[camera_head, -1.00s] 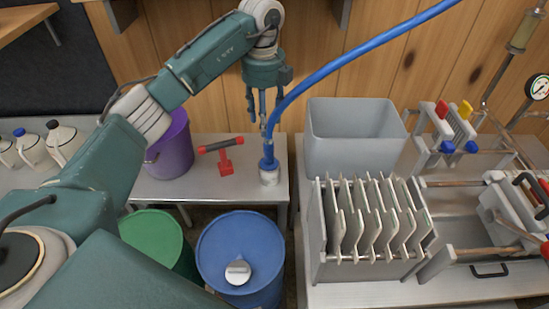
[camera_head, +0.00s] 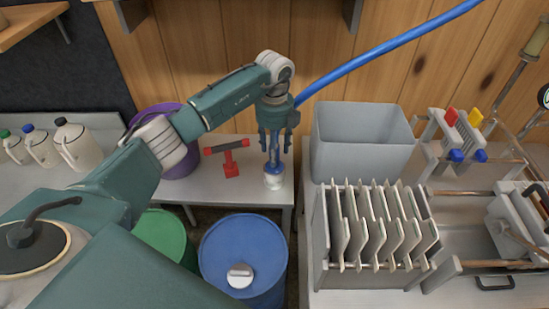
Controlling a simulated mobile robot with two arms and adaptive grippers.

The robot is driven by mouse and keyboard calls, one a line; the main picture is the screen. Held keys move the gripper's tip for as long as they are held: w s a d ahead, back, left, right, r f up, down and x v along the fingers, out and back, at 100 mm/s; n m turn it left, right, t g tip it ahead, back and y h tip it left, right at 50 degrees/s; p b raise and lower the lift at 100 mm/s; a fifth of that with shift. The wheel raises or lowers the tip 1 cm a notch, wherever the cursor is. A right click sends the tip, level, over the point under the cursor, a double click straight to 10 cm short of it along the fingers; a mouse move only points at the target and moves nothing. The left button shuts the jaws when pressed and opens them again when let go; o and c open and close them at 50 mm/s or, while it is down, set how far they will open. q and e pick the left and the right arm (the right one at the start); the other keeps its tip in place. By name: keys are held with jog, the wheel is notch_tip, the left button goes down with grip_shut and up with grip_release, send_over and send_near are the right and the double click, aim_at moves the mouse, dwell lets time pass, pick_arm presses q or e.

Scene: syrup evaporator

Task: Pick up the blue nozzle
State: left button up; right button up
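The blue nozzle (camera_head: 273,160) stands upright in a white holder (camera_head: 273,183) at the right end of the small grey table. A blue hose (camera_head: 390,47) runs from behind my gripper up to the upper right. My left gripper (camera_head: 273,148) points down directly above the nozzle, in front of the hose. Its fingers look spread, with the upper part of the nozzle between them. I see no clear finger contact, and the gripper hides the nozzle's top and the lower hose. My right gripper is not in view.
A red-and-black tool (camera_head: 230,168) stands just left of the nozzle. A purple bucket (camera_head: 188,163) is farther left. A grey bin (camera_head: 362,145) and a plate rack (camera_head: 322,250) are on the right. Blue (camera_head: 225,240) and green (camera_head: 160,235) barrels stand in front.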

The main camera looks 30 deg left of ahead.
pick_arm(q)
jog(key=shift+f, duration=0.55)
grip_shut()
jog(key=shift+r, duration=0.1)
jog(key=shift+w+r, duration=0.1)
jog(key=shift+r, duration=0.45)
notch_tip(320, 180, up, 19)
jog(key=b, duration=0.2)
jog(key=shift+f, duration=0.1)
